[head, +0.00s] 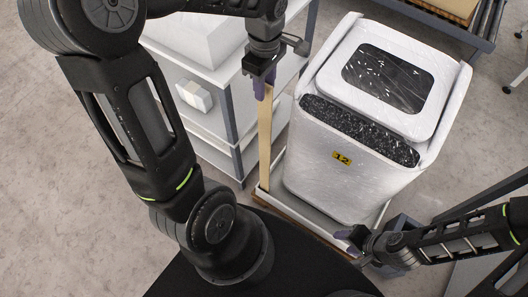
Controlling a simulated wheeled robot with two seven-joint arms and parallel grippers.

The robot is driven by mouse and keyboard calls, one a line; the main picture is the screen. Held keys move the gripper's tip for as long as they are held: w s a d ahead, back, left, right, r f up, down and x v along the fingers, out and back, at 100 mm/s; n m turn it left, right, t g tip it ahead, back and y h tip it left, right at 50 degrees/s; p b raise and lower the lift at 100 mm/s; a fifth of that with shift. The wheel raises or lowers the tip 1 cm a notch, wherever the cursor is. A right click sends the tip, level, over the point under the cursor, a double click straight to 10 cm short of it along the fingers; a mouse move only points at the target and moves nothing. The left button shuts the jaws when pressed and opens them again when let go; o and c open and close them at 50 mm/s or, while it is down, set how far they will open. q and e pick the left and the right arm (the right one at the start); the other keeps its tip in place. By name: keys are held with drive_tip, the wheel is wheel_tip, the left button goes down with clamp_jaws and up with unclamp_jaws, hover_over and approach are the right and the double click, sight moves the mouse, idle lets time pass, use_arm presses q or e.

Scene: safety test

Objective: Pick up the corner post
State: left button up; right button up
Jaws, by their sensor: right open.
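The corner post (265,142) is a tall, thin, tan strip. It stands upright at the left corner of the pallet (317,226), beside the white wrapped machine (335,170). My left gripper (262,90) points down at the post's top end, with its purple fingers right at it. The fingers hide the top of the post, and I cannot tell whether they are closed on it. My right gripper (368,248) is open and empty, low by the pallet's front right corner, away from the post.
A grey-framed shelf rack (232,133) stands close to the left of the post, with a white box (194,96) on it. The wrapped machine, labelled 12, fills the space to the right. A roller conveyor (445,22) is at the back right. Bare floor (60,200) lies at left.

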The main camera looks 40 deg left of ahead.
use_arm(q)
drive_tip(key=shift+f, duration=0.2)
wheel_tip(320, 180, down, 5)
drive_tip(key=shift+w+f+p, duration=0.1)
drive_tip(key=shift+w+p, duration=0.05)
drive_tip(key=shift+p, duration=0.5)
drive_tip(key=shift+c, duration=0.2)
clamp_jaws()
idle(1.3)
